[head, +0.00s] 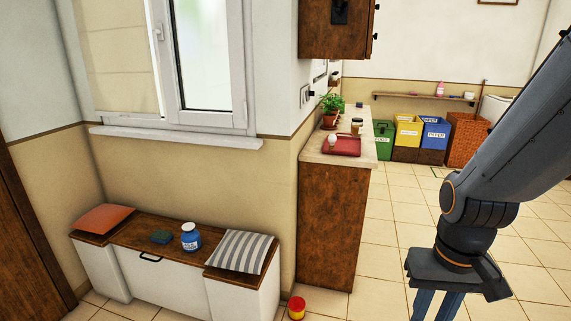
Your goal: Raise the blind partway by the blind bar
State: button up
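A beige blind (118,50) with faint horizontal fold lines covers the left pane of the window at the upper left. I cannot clearly make out a separate blind bar; the blind's lower edge is near the bottom of the pane. My gripper (437,307) hangs pointing down at the lower right, far from the window. Its two blue fingers stand apart with a gap between them, and nothing shows in the gap. The fingertips are cut off by the bottom edge.
A white sill (178,139) juts out below the window. Under it stands a bench (172,276) with cushions and a blue jar (191,238). A counter (335,225) stands right of the bench.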

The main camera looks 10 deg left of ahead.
aim_at(120, 95)
jog(key=i, duration=0.55)
jog(key=u, duration=2.9)
jog(key=i, duration=3.4)
jog(key=z, duration=2.5)
